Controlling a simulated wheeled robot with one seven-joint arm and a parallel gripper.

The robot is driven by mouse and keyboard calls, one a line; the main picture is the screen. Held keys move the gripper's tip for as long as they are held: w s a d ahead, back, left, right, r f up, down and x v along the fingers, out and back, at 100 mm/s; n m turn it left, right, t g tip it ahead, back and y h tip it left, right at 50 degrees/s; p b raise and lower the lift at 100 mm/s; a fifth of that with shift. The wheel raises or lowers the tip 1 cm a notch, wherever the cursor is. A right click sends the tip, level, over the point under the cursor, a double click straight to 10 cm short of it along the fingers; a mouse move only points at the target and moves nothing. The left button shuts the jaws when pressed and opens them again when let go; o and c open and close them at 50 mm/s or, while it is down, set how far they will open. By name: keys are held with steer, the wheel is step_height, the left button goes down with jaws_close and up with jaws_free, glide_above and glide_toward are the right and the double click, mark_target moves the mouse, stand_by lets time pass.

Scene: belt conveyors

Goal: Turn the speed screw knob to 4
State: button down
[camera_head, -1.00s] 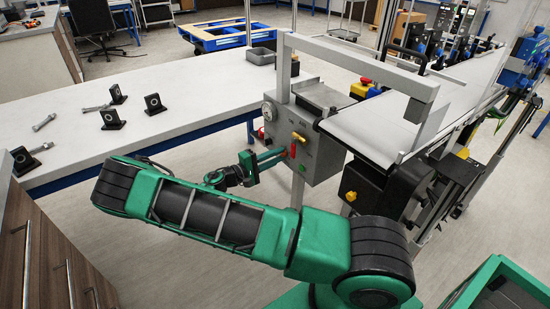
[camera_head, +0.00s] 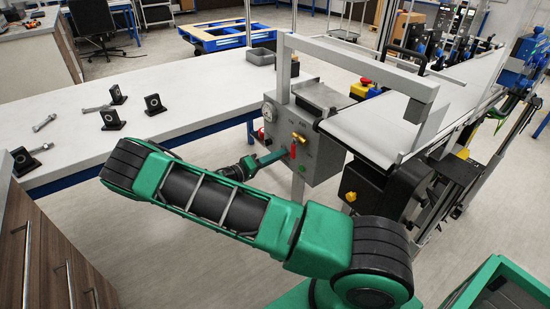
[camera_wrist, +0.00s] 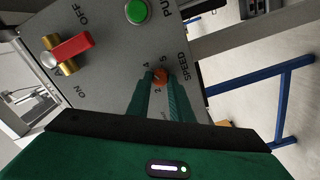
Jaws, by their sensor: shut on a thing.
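The speed knob (camera_wrist: 160,75) is a small orange-red screw on the grey control box, next to the word SPEED in the wrist view. Numbers including 2, 4 and 5 stand around it. My gripper (camera_wrist: 161,82) has its two green fingers on either side of the knob, shut on it. The fingers hide part of the dial, and I cannot tell which number the knob points to. In the head view my gripper (camera_head: 274,157) reaches the front of the control box (camera_head: 322,157); the knob itself is not clear there.
A red-handled valve (camera_wrist: 72,50) marked ON and OFF sits left of the knob, with a green push button (camera_wrist: 138,11) above. The conveyor belt (camera_head: 385,128) adjoins the box. A white table (camera_head: 190,90) with black brackets stands at the left.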

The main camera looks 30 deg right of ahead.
steer(key=shift+f, duration=0.3)
steer(key=c, duration=1.6)
jaws_free()
steer(key=shift+r, duration=0.1)
steer(key=shift+a, duration=0.15)
steer(key=a, duration=1)
steer(key=shift+s+a, duration=0.15)
steer(key=shift+a, duration=0.15)
